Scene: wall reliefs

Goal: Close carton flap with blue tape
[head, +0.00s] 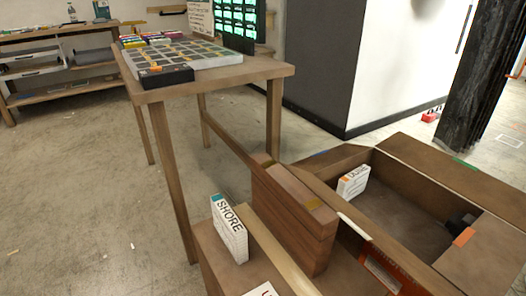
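An open brown carton (405,213) stands on the floor at the right of the head view. A small blue tape mark (320,153) shows at its far left edge. The flap there is seen nearly edge-on, and most of it is hidden. A flap with green tape (465,162) is folded outward at the far right. A flap with orange tape (463,237) lies outward at the near right. White tape (355,226) marks the near left edge. A white labelled box (352,182) and a dark object (466,219) are inside the carton. My gripper is not in view.
A wooden table (213,78) with a grid board stands behind, its legs close to the carton. A brown block-like stack (292,220) and a white box reading SHORE (229,228) stand left of the carton. A dark grey wall (335,60) is behind.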

